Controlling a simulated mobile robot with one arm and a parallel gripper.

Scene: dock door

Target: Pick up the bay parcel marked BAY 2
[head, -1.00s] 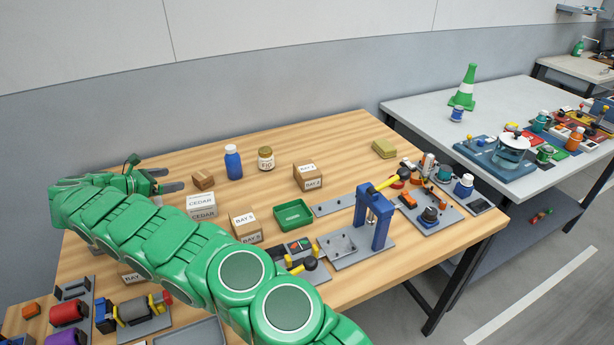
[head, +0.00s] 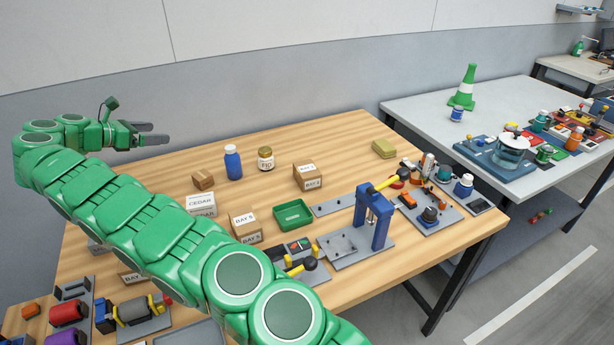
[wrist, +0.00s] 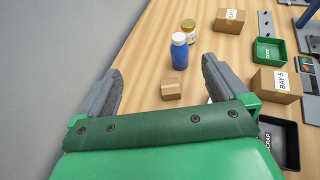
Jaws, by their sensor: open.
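A brown cardboard parcel (head: 307,178) with white labels, which seem to read BAY 2, stands at the back middle of the wooden table. It also shows at the top of the wrist view (wrist: 229,21). Another parcel (head: 246,228), marked BAY 5, stands nearer and to its left; the wrist view shows it at the right (wrist: 276,86). My gripper (head: 156,134) is open and empty above the table's back left, well left of the BAY 2 parcel. In the wrist view, its spread fingers (wrist: 161,66) have nothing between them at their own height.
A small brown box (head: 203,180), a blue bottle (head: 233,162) and a jar (head: 266,158) stand between my gripper and the parcel. A green tray (head: 293,214) lies in front of the parcel. A blue press (head: 375,218) stands to the right. The wall runs behind.

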